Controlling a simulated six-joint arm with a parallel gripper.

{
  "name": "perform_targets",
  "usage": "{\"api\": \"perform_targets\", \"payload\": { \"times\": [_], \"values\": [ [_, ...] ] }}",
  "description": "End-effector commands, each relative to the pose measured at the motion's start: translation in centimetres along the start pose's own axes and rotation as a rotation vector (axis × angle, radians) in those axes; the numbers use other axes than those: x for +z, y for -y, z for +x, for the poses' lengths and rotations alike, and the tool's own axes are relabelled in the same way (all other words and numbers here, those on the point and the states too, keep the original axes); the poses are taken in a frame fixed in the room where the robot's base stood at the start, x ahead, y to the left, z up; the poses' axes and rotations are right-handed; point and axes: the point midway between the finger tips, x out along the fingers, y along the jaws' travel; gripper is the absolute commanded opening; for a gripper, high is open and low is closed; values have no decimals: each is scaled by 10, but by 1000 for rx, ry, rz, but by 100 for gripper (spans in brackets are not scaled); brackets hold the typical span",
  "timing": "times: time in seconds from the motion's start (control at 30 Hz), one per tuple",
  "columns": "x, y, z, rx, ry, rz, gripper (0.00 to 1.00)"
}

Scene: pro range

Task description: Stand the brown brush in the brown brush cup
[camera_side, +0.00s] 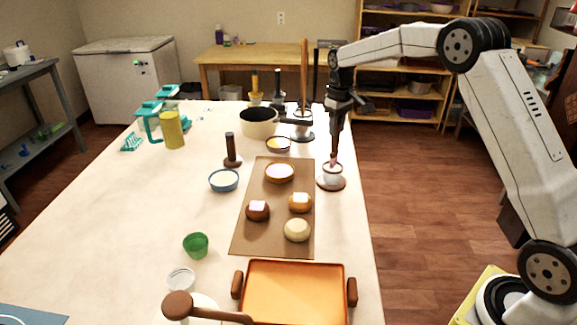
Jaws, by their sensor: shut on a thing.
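My gripper (337,118) points straight down above the right side of the table, its fingers small and dark in this view. It is shut on the brown brush (334,145), which hangs upright below the fingers. The brush's lower end, with a pinkish tip, is at the mouth of a small white cup with a brown rim and a round brown base (332,183), which looks like the brown brush cup. Whether the tip is inside the cup or just above it, I cannot tell.
A brown mat (270,230) with buns and a bowl lies left of the cup. A holder with a tall brown handle (304,75) stands behind, near a cream pot (259,122). An orange tray (294,292) is at the front. The table's right edge is close to the cup.

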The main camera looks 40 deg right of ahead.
Motion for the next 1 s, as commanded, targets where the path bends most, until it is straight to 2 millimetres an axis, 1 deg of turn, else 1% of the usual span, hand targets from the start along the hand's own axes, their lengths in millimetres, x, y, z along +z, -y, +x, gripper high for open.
{"api": "perform_targets", "payload": {
  "times": [0.3, 0.6, 0.8, 1.0],
  "values": [
    [0, 0, 23, 0, 0, 0, 0],
    [0, 0, 41, 0, 1, 0, 0],
    [0, 0, 45, 0, 0, 0, 0],
    [0, 0, 46, 0, -1, 0, 0]
  ]
}}
